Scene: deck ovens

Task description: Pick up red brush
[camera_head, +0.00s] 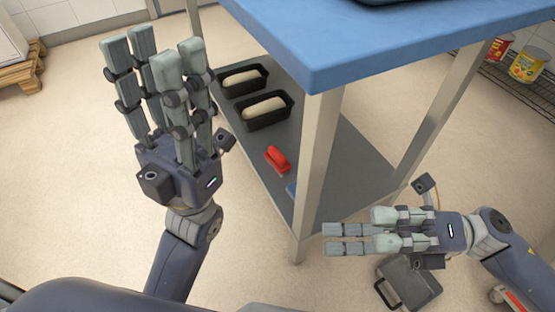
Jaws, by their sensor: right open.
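The red brush (278,158) lies on the grey lower shelf (345,165) of the blue-topped table, near the shelf's left edge. My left gripper (153,55) is raised to the left of the table, fingers pointing up, open and empty. It is apart from the brush. My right gripper (346,238) is at the lower right, in front of the table legs in the picture, fingers pointing left. It is open and empty, below and right of the brush in the picture.
Two black loaf pans with dough (265,110) (243,81) stand behind the brush on the shelf. The blue tabletop (400,40) overhangs the shelf, and a metal leg (316,150) stands right of the brush. A dark grey case (408,283) is on the floor under my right gripper.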

